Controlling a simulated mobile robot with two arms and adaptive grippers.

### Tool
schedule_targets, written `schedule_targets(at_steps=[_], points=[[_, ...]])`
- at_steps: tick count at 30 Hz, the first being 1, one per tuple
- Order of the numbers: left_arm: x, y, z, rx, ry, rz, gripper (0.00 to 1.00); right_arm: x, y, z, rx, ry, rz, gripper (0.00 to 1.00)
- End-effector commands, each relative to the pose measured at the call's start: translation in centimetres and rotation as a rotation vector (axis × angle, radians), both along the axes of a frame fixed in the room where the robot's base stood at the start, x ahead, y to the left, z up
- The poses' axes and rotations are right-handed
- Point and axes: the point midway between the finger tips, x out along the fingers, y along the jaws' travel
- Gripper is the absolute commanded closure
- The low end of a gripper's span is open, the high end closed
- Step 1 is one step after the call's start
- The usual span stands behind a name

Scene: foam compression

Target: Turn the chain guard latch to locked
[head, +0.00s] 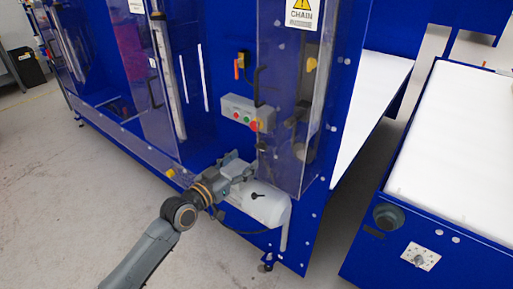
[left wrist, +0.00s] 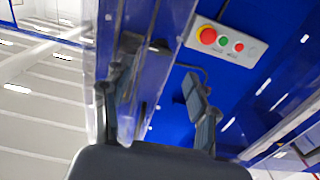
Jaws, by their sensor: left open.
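The chain guard (head: 283,90) is a tall clear panel with a yellow-and-white CHAIN sign (head: 303,12) at its top. A small dark part (head: 262,144), which looks like the latch, sits low on its left edge. A small dark knob-like part (left wrist: 160,46) shows between the fingers in the left wrist view; I cannot tell its turn position. My left gripper (head: 243,164) is open, just below and left of the dark part in the head view. In the left wrist view, its fingers (left wrist: 160,65) are apart with clear panel edges close to the left finger. My right gripper is out of view.
A grey button box (head: 241,110) with red and green buttons is above my left gripper. A pale motor (head: 268,207) lies just below it. A second clear door (head: 152,80) stands left. A white-topped conveyor (head: 455,150) is right. Open floor is front left.

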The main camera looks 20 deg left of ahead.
Motion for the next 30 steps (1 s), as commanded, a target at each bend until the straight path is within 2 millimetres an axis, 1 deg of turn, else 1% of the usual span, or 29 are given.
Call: schedule_targets(at_steps=[1, 3, 6, 9, 15, 23, 24, 29, 30], points=[[1.1, -0.4, 0.3, -0.001, -0.001, 0.000, 0.42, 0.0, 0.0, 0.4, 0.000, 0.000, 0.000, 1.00], [2.5, -0.9, 0.3, -0.001, -0.001, 0.000, 0.42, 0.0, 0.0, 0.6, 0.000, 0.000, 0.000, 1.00], [4.0, -1.5, 0.2, 0.000, -0.001, 0.000, 0.42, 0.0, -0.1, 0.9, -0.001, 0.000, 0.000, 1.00], [5.2, -1.9, 0.1, 0.001, 0.000, 0.000, 0.42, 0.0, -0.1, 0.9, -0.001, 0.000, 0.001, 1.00], [6.2, -2.3, -0.1, 0.002, 0.002, 0.000, 0.42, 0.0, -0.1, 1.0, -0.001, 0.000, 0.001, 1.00], [6.3, -2.3, -0.1, 0.002, 0.000, 0.000, 0.42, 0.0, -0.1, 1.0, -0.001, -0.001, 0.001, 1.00], [6.3, -2.3, -0.1, 0.001, 0.001, 0.000, 0.50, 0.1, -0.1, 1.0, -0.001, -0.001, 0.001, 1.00], [6.2, -2.3, -0.1, 0.001, 0.001, 0.000, 0.82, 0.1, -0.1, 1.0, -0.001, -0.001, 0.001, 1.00], [6.2, -2.3, -0.1, 0.001, 0.001, 0.000, 0.90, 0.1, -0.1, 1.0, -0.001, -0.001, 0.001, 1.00]])
